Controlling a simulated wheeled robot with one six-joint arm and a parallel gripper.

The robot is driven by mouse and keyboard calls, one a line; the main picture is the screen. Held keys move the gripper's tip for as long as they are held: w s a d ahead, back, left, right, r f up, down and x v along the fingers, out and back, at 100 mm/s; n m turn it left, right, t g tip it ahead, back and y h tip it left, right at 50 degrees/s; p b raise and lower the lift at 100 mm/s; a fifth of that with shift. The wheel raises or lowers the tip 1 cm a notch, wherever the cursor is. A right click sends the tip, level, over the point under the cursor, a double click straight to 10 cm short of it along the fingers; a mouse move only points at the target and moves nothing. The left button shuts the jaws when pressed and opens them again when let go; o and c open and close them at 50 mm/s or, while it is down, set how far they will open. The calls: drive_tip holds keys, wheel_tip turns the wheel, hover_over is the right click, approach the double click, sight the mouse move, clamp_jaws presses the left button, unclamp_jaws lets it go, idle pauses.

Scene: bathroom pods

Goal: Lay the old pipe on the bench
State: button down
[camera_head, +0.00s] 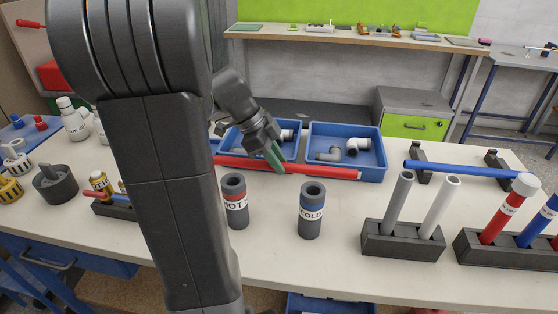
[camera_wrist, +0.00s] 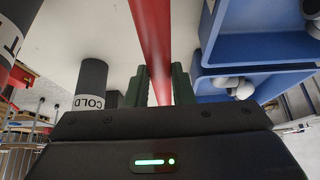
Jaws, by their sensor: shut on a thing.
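A long red pipe (camera_head: 325,172) lies level above or on the white bench (camera_head: 290,255), in front of two blue trays. My gripper (camera_head: 277,158) is shut on the red pipe, near its middle in the head view. In the wrist view the pipe (camera_wrist: 153,45) runs between the two green fingers (camera_wrist: 160,88) and on to the top edge. The pipe's left part is hidden behind my arm in the head view. Whether the pipe touches the bench I cannot tell.
Dark HOT (camera_head: 235,203) and COLD (camera_head: 312,212) holders stand in front of the pipe. Blue trays (camera_head: 381,165) with fittings stand behind it. A blue pipe (camera_head: 460,168) rests on black supports at right. A black rack (camera_head: 402,242) holds grey and white pipes.

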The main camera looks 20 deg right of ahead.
sight(276, 187)
drive_tip(key=shift+a+f+b, duration=0.1)
drive_tip(key=shift+b, duration=0.2)
wheel_tip(276, 187, down, 5)
drive_tip(key=b, duration=0.4)
drive_tip(key=shift+f+b, duration=0.2)
drive_tip(key=shift+b, duration=0.15)
drive_tip(key=c, duration=1.2)
unclamp_jaws()
drive_tip(key=shift+o, duration=0.2)
drive_tip(key=shift+w+r, duration=0.1)
drive_tip(key=p+v, duration=0.2)
drive_tip(key=v, duration=1.1)
drive_tip(key=shift+w+a+r, duration=0.15)
drive_tip(key=shift+r, duration=0.1)
drive_tip(key=shift+f, duration=0.1)
